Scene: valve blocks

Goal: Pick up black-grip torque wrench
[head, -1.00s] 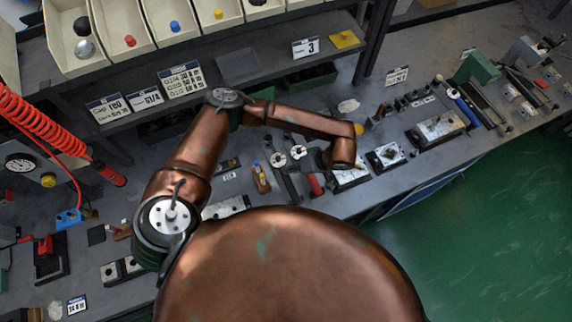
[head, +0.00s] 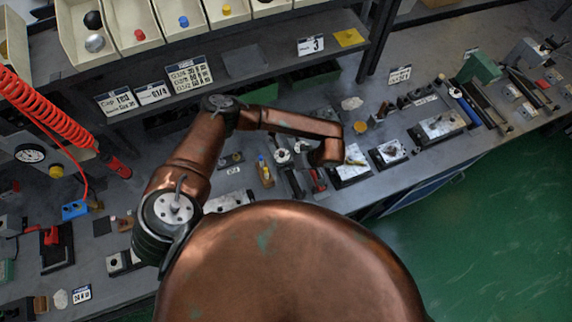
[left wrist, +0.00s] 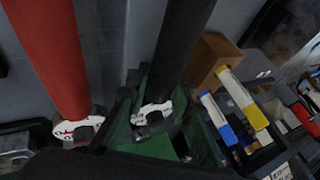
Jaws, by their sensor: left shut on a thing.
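The black-grip torque wrench (left wrist: 182,45) shows large in the left wrist view, its black grip running up from a white marked collar. My left gripper (left wrist: 155,122) is shut on it near the collar; the dark hand hides part of the hold. My right gripper is out of view.
Right of the wrenches sit metal valve blocks (head: 390,153) on dark bases. A wooden block with yellow and blue markers (head: 264,172) stands to the left. A shelf with bins (head: 130,22) overhangs the back of the bench. The green floor (head: 490,240) is clear.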

